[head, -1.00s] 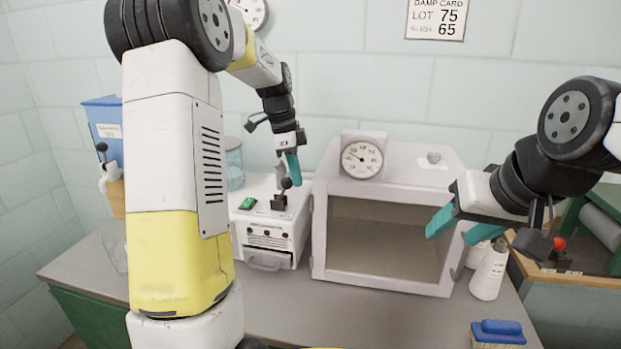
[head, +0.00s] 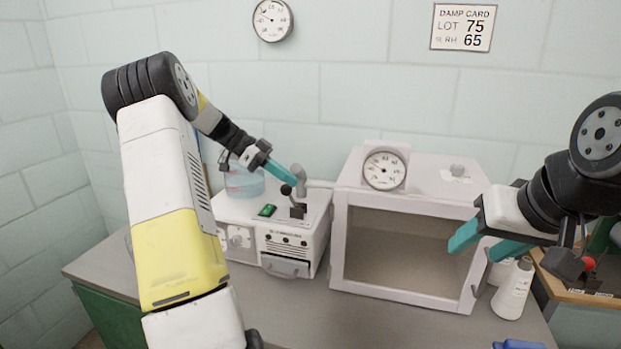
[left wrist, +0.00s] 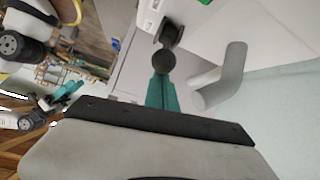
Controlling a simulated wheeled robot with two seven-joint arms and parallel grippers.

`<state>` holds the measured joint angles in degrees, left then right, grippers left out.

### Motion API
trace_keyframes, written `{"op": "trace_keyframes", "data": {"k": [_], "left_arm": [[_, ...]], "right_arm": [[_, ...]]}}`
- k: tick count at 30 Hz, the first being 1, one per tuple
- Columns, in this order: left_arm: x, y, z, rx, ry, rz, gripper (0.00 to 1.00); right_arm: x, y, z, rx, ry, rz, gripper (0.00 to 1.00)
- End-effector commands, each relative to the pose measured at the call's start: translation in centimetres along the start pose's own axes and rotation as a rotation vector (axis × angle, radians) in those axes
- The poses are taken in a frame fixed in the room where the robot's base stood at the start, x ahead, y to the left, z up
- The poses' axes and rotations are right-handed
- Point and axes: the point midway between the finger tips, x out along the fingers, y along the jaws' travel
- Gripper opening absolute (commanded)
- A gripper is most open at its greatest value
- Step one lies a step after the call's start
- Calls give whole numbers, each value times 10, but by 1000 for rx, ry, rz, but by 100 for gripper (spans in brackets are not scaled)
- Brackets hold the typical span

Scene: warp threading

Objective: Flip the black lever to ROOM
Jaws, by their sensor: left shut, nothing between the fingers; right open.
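The black lever (head: 293,199) stands on top of the white machine (head: 303,243), with a round black knob at its upper end. The knob also shows in the left wrist view (left wrist: 167,62). My left gripper (head: 294,180) is shut and empty, with its teal fingertips right at the knob. Whether they touch it I cannot tell. The wrist view shows the teal fingers (left wrist: 162,92) pointing at the knob. My right gripper (head: 462,250) is open and empty, in front of the right side of the glass-fronted cabinet. The lever's labels are too small to read.
A grey bent pipe (head: 300,175) rises right behind the lever, and a green switch (head: 267,210) sits to its left. The cabinet (head: 340,245) with a dial stands to the right. A white bottle (head: 513,290) stands at the far right. A water container (head: 243,183) is behind the machine.

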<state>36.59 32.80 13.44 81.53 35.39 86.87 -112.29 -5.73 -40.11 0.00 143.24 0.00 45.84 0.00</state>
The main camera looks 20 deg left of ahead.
Motion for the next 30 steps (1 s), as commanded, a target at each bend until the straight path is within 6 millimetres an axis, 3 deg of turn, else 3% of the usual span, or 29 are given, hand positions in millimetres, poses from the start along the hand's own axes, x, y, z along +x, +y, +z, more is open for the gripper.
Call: {"op": "trace_keyframes", "data": {"k": [24,30], "left_arm": [[-7,-2,10,-3,-12,-4,0],[-8,-3,5,-2,-14,-4,0]], "right_arm": [[0,0,0,0,0,0,51],[0,0,0,0,0,0,51]]}}
